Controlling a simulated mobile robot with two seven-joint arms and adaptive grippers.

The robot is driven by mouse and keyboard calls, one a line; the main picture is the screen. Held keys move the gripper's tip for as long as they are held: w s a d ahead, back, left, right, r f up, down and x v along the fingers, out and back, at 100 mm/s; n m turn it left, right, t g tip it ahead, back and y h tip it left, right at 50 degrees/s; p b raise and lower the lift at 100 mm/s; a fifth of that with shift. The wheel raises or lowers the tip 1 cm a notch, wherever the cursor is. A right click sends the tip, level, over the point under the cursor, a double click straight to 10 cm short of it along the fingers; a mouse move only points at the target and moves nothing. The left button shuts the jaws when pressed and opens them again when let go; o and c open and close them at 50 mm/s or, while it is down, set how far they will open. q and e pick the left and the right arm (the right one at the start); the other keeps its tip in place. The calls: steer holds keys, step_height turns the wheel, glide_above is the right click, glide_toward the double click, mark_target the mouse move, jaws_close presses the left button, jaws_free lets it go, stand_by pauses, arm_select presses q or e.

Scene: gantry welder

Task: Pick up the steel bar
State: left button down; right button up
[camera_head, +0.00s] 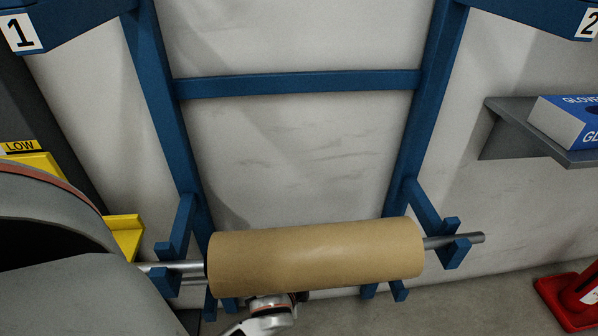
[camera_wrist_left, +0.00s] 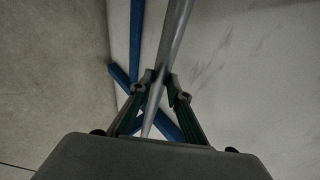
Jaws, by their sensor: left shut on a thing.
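In the left wrist view a grey steel bar (camera_wrist_left: 176,40) runs down from the top edge between the fingers of my left gripper (camera_wrist_left: 160,92). The gripper is shut on it, with a finger on each side. In the head view bare metal bar shows left of a brown roll (camera_head: 315,255), and a bar end (camera_head: 470,239) sticks out at its right. The roll hides the middle. My left gripper's fingers do not show in the head view. My right gripper is not in view.
A blue rack (camera_head: 300,83) stands against the pale wall, its lower hooks (camera_head: 457,252) at the bar's ends. A grey shelf (camera_head: 510,115) with a blue glove box (camera_head: 570,122) is at right. Yellow parts (camera_head: 125,235) are at left, a red object (camera_head: 570,298) at lower right.

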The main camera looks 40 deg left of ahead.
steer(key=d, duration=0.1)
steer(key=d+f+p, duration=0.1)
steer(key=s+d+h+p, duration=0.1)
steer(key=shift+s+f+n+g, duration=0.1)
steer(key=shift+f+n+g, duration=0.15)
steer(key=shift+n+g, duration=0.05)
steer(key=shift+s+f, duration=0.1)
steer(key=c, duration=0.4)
arm_select(q)
steer(key=s+f+v, duration=0.1)
steer(key=v, duration=1)
steer(key=shift+s+d+f, duration=0.3)
steer(key=shift+d+f, duration=0.05)
steer(key=shift+d, duration=0.05)
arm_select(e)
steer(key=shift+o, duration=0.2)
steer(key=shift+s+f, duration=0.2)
arm_select(q)
steer(key=shift+d, duration=0.1)
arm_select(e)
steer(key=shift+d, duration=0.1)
